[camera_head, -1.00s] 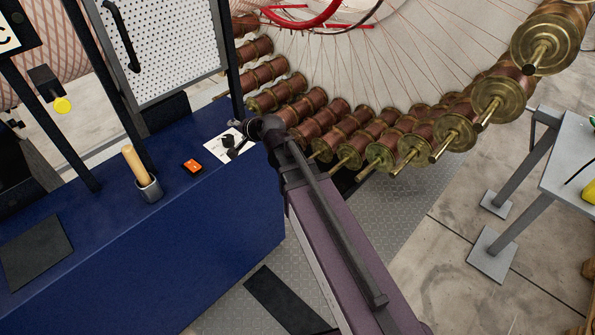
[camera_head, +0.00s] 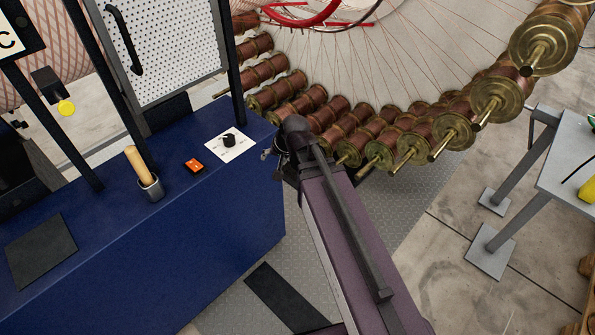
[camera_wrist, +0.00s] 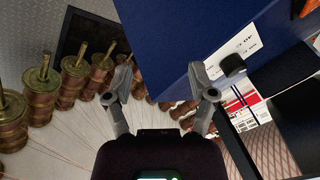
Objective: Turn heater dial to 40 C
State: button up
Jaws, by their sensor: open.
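The heater dial (camera_head: 229,141) is a small black knob on a white marked plate (camera_head: 238,153) on top of the blue cabinet. It is uncovered in the head view. In the wrist view the dial (camera_wrist: 232,66) lies just right of the right finger, with printed marks on the plate (camera_wrist: 236,50) beside it. I cannot tell which mark it points to. My gripper (camera_wrist: 160,85) is open and empty, its fingers wide apart. In the head view my gripper (camera_head: 272,160) is at the cabinet's right edge, apart from the dial and partly hidden by my arm.
A perforated panel (camera_head: 170,45) stands behind. Copper spools (camera_head: 375,150) ring the carousel at the right, close to my arm.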

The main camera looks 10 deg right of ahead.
jog(key=s+d+n+g+h+p, duration=0.1)
jog(key=s+d+g+h, duration=0.1)
jog(key=s+d, duration=0.4)
jog(key=shift+s+f+n+g, duration=0.25)
jog(key=shift+s+n+g, duration=0.15)
jog(key=shift+g, duration=0.2)
jog(key=shift+s+d+f+n+g+h, duration=0.1)
jog(key=shift+s+d+n+g+h, duration=0.25)
jog(key=shift+s+d, duration=0.35)
jog(key=shift+s+d+f+n+g+h, duration=0.1)
jog(key=shift+s+d+n+g+h, duration=0.25)
jog(key=shift+s, duration=0.55)
jog(key=shift+d, duration=0.1)
jog(key=shift+c, duration=0.9)
